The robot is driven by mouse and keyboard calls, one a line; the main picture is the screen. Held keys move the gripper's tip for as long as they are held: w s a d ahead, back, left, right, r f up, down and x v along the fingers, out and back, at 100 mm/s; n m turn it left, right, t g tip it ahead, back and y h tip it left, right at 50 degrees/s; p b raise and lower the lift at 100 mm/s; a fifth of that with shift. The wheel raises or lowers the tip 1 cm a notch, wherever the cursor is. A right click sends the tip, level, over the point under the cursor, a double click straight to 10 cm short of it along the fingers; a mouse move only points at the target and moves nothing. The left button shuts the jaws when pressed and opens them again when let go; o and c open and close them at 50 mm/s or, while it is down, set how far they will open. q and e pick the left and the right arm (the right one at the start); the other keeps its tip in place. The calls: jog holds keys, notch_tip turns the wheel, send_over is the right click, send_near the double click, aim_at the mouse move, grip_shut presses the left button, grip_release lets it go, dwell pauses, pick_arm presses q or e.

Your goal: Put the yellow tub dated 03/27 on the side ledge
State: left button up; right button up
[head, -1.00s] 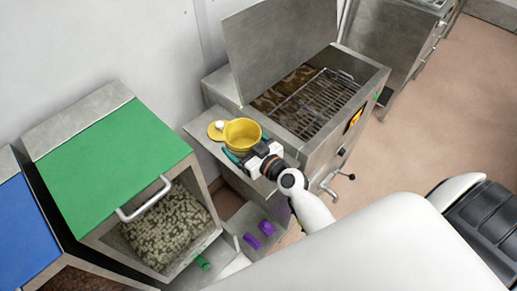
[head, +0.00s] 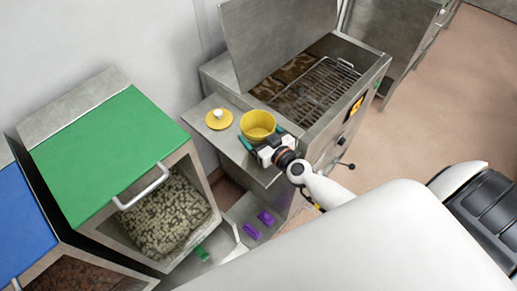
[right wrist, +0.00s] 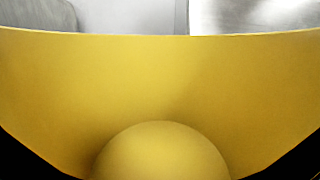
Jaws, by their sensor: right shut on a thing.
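A yellow tub (head: 257,125), open at the top, is over the right part of the side ledge (head: 228,142), close to the fryer-like tank. My right gripper (head: 261,140) is shut on the tub, with its teal fingers on either side of it. I cannot tell whether the tub's base touches the ledge. A yellow lid with a white knob (head: 219,119) lies on the ledge to the left, apart from the tub. In the right wrist view the yellow tub wall (right wrist: 160,80) fills most of the picture. No date is readable. My left gripper is out of view.
A steel tank (head: 318,95) with a wire rack and raised cover stands behind and right of the ledge. A green-lidded bin (head: 110,150) and a blue-lidded bin (head: 20,215) stand left. Purple pieces (head: 265,217) and a green scoop (head: 201,252) lie below.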

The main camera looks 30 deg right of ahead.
jog(key=shift+f+b, duration=1.9)
jog(key=shift+f, duration=0.5)
jog(key=shift+f, duration=0.2)
jog(key=o, duration=1.2)
jog(key=shift+o, duration=0.2)
jog(key=shift+r, duration=0.15)
jog(key=shift+s+r, duration=0.1)
jog(key=shift+s, duration=0.05)
jog(key=v, duration=1)
jog(key=shift+s+d+b, duration=0.1)
jog(key=shift+s+b, duration=0.1)
jog(key=shift+b, duration=0.15)
jog(key=shift+s+d+r, duration=0.1)
jog(key=shift+s, duration=0.55)
